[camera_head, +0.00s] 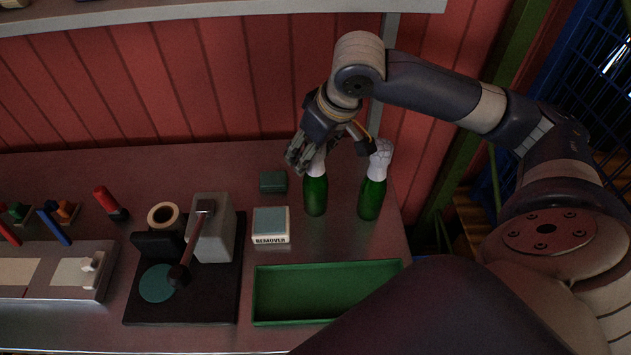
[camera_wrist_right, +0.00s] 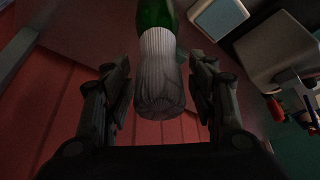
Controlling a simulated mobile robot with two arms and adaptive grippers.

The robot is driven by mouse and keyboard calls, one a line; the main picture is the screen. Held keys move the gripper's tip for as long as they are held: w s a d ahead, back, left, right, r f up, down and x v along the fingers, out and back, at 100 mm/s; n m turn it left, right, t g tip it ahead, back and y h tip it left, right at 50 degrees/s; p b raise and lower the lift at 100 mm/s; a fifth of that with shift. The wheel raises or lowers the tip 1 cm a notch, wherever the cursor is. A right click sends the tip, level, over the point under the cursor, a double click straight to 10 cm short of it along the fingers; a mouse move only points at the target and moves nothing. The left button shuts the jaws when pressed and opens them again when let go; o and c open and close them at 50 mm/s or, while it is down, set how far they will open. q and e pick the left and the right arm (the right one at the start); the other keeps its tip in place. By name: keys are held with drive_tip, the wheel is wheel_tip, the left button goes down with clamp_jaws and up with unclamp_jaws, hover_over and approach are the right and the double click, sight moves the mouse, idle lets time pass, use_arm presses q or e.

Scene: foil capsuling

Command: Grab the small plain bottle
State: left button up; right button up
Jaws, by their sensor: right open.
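Two green bottles stand upright at the table's right end, the left bottle (camera_head: 315,194) and the right bottle (camera_head: 371,198). Both have pale tops; the right one's is wide and wrinkled. I cannot tell from their look which is the small plain one. My right gripper (camera_head: 301,156) is at the top of the left bottle and partly hides it. In the right wrist view a green bottle (camera_wrist_right: 156,14) with a pleated whitish neck cover (camera_wrist_right: 160,75) lies between the spread fingers of the gripper (camera_wrist_right: 163,88), with gaps on both sides. My left gripper is not in view.
A box marked REMOVER (camera_head: 270,224) and a small dark green box (camera_head: 273,181) stand left of the bottles. An empty green tray (camera_head: 325,290) lies in front. A lever device (camera_head: 213,230) stands further left. The red wall is close behind.

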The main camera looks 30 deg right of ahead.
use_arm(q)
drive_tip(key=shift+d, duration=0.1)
use_arm(e)
drive_tip(key=shift+w+f, duration=0.2)
drive_tip(key=shift+f, duration=0.25)
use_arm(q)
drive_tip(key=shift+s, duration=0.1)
use_arm(e)
drive_tip(key=shift+c, duration=0.3)
clamp_jaws()
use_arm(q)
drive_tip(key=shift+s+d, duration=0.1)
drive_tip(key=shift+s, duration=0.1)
use_arm(e)
drive_tip(key=shift+r, duration=0.15)
